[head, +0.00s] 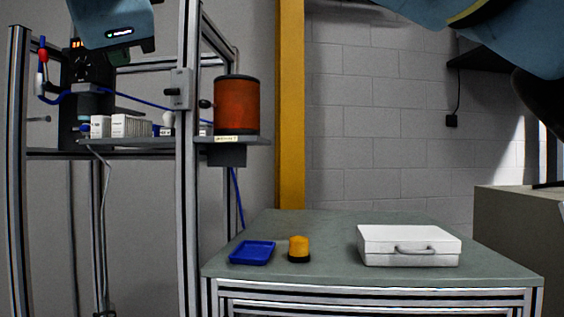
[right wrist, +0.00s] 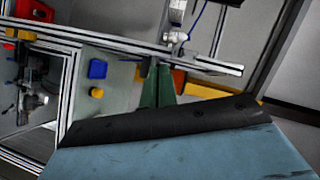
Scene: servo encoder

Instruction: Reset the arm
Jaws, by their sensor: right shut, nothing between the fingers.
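My right gripper (right wrist: 157,70) shows in the right wrist view as two green fingers close together, shut and empty. They stand out beyond the black and blue wrist housing, and no object is between them. In the head view a blue arm part of mine fills the top right corner. A blue housing with a small green light hangs at the top left; I cannot tell which part it is. I do not make out my left gripper in either view.
A worktable (head: 330,230) holds a blue tray (head: 252,253), an orange-yellow beacon (head: 299,249) and a white case (head: 409,246). A metal frame (head: 186,170) at left carries a shelf with an orange-red spool (head: 236,105). A yellow post (head: 291,105) stands behind. The table's back is clear.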

